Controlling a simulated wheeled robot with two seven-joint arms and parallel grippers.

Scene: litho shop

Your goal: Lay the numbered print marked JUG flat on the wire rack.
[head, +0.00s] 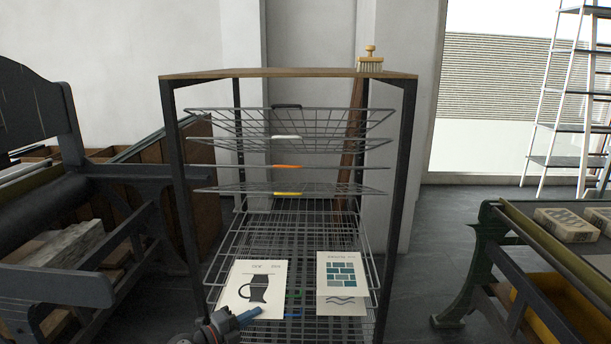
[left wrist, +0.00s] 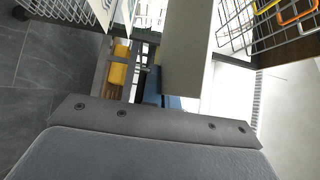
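The JUG print (head: 266,269) is a cream sheet with a dark jug drawing. It shows at the lower left of the wire rack (head: 300,228), over its lower shelves. My left gripper (head: 250,316), with blue fingers, is at the print's near edge and appears shut on it. In the left wrist view a pale sheet (left wrist: 188,55) runs out from beside a blue finger (left wrist: 168,101); the other finger is hidden. I cannot tell whether the print touches the wires. My right gripper is not in view.
A print with teal bricks (head: 341,272) is at the rack's right, beside the JUG print. Upper shelves with coloured tags hang above, under a wooden top (head: 290,73) bearing a brush (head: 370,62). A press (head: 60,200) stands left and a green-framed table (head: 490,250) right.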

